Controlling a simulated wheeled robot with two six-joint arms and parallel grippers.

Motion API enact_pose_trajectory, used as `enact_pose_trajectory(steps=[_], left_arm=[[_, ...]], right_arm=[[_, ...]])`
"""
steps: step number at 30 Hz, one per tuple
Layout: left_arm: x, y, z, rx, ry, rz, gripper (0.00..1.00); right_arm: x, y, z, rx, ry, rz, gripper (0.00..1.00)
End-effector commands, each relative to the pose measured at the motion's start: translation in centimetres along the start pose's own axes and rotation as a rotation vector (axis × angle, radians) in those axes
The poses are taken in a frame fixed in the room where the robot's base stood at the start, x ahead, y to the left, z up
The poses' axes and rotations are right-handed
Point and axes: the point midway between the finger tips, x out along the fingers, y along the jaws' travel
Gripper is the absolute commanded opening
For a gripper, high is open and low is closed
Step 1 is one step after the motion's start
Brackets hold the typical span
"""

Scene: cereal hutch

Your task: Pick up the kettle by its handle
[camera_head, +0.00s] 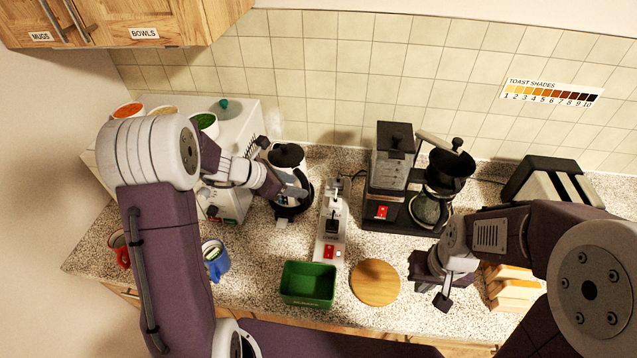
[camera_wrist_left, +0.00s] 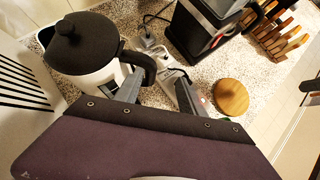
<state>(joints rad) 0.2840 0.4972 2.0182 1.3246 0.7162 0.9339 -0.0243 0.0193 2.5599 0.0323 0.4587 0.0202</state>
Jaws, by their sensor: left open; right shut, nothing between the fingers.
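The kettle (camera_head: 287,156) stands at the back left of the counter, white with a black lid and black base. In the left wrist view the kettle (camera_wrist_left: 85,50) fills the upper left, and its curved black handle (camera_wrist_left: 148,66) faces my gripper. My left gripper (camera_head: 274,180) is open beside the kettle, partly covering it. Its two fingers (camera_wrist_left: 160,91) appear on either side of the handle's lower end; I cannot tell whether they touch it. My right gripper (camera_head: 437,287) is shut and empty above the counter at the right, away from the kettle.
A white box (camera_head: 245,115) stands behind my left arm.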

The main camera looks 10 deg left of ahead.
Motion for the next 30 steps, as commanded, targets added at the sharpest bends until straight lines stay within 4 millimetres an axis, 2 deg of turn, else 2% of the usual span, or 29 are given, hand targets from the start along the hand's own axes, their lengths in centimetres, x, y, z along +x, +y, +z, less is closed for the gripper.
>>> enact_pose_trajectory(steps=[6,13,21,28,29,30], left_arm=[[3.1,-0.1,-0.1,0.003,0.003,-0.005,0.47],[4.4,0.0,-0.1,0.005,0.004,-0.004,0.47],[8.7,0.5,-0.4,0.006,0.004,-0.004,0.47],[9.1,0.5,-0.5,0.007,0.003,-0.002,0.47],[9.0,0.5,-0.5,0.007,0.003,-0.002,0.44],[9.0,0.5,-0.5,0.007,0.003,-0.002,0.33]], right_arm=[[-0.3,0.0,0.0,-0.001,0.000,0.000,0.00],[-0.6,0.0,-0.1,0.000,0.000,0.000,0.00],[-1.6,0.0,-0.2,0.000,0.000,0.000,0.00],[-1.5,0.0,-0.2,0.000,0.000,0.000,0.00],[-1.5,0.0,-0.2,0.000,0.000,0.000,0.00],[-1.5,0.0,-0.2,0.000,0.000,0.000,0.00]])
